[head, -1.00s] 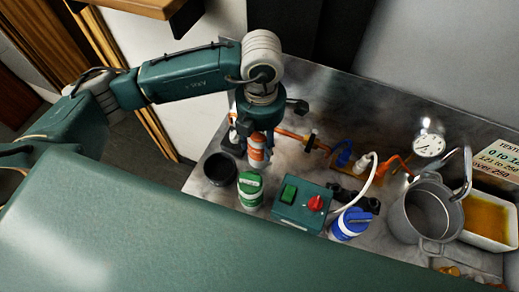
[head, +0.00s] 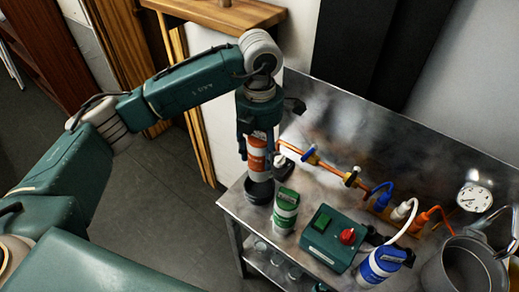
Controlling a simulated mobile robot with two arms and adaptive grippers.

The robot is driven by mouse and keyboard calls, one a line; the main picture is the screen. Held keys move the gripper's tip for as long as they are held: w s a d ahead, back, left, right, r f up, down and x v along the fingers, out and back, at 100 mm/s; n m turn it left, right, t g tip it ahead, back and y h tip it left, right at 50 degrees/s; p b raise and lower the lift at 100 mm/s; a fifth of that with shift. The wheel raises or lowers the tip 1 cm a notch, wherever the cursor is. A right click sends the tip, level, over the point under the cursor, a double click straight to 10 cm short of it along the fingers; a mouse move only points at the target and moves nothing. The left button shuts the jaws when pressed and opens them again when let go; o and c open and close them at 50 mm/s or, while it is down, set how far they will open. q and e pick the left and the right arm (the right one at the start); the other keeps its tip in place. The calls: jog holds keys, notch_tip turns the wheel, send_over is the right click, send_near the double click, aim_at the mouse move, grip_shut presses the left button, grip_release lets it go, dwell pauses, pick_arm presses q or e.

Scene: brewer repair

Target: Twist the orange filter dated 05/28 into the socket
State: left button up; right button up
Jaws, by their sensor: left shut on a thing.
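My left gripper (head: 257,132) comes down from above and is shut on the orange filter (head: 257,150), which has a white band and hangs roughly upright. A date on it is too small to read. The filter's lower end overlaps the dark round cup (head: 259,193) at the bench's left end; I cannot tell whether it touches it. An orange pipe (head: 328,167) with brass fittings runs along the back, beginning just right of the filter. I cannot make out the socket clearly. My right gripper is not in view.
A green-and-white filter (head: 285,213) stands right of the cup. A green box (head: 334,237) with a red knob, a blue-and-white filter (head: 378,266), a metal pot (head: 470,268) and a gauge (head: 474,197) are farther right.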

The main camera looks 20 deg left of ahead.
pick_arm(q)
jog(key=shift+f+b, duration=0.3)
jog(key=shift+f, duration=0.5)
jog(key=shift+f+b, duration=0.3)
jog(key=shift+f, duration=0.45)
notch_tip(320, 180, down, 4)
jog(key=b, duration=0.3)
jog(key=shift+r, duration=0.25)
jog(key=shift+f+b, duration=0.45)
jog(key=shift+b, duration=0.05)
jog(key=shift+f, duration=0.1)
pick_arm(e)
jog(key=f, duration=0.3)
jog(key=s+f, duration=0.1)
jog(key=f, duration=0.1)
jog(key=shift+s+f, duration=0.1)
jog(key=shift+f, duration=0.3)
pick_arm(q)
jog(key=shift+b, duration=0.3)
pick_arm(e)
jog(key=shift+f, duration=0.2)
pick_arm(q)
jog(key=shift+f+b, duration=0.35)
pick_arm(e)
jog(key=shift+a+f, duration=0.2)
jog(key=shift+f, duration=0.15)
